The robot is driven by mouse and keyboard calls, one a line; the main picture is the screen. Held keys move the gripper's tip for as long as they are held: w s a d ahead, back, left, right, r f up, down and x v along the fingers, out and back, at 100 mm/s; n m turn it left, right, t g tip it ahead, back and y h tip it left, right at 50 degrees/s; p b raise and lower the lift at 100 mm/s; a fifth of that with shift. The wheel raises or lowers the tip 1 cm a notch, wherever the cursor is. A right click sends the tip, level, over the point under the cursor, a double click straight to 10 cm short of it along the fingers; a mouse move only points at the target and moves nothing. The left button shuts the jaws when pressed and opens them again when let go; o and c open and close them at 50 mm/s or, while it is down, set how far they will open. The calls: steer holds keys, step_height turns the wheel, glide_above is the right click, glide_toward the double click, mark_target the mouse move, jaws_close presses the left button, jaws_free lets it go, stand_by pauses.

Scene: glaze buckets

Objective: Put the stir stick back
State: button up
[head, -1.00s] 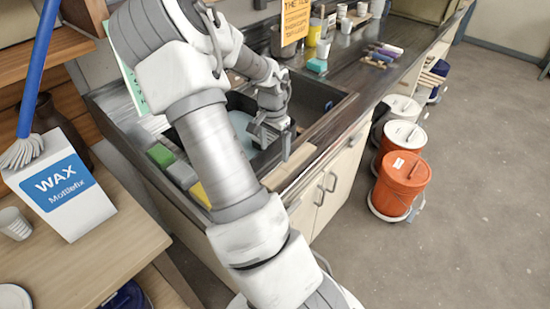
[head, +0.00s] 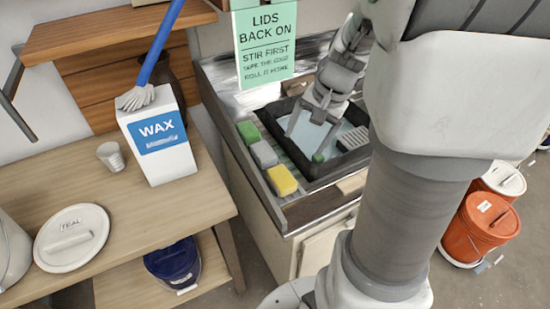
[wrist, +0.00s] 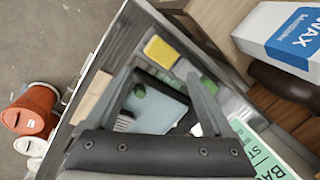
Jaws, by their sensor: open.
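I cannot make out a stir stick for certain in these views. My gripper (head: 312,138) is open and empty over the dark sink basin (head: 285,107), fingers pointing down. In the wrist view, the two fingers of my gripper (wrist: 160,76) stand wide apart with nothing between them. Below them are pale blue-grey water (wrist: 160,108), a small green piece (wrist: 140,90) and a pale ridged thing (wrist: 124,121). A beige flat piece (head: 352,183) lies on the sink's front edge; it also shows in the wrist view (wrist: 92,98).
Green, grey and yellow sponges (head: 282,181) line the sink's left rim. A WAX box (head: 158,146), blue-handled brush (head: 160,42), cup (head: 110,156) and TEAL lid (head: 72,238) are at the left table. A blue bucket (head: 172,262) is below.

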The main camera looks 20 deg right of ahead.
steer(key=s+a+r+n+t+h, duration=0.2)
steer(key=s+a+r+n+t, duration=0.1)
steer(key=s+a+r+n, duration=0.7)
steer(key=shift+s+a, duration=1.35)
steer(key=shift+a, duration=0.15)
steer(key=c, duration=0.5)
steer(key=shift+a, duration=0.15)
steer(key=shift+c, duration=0.4)
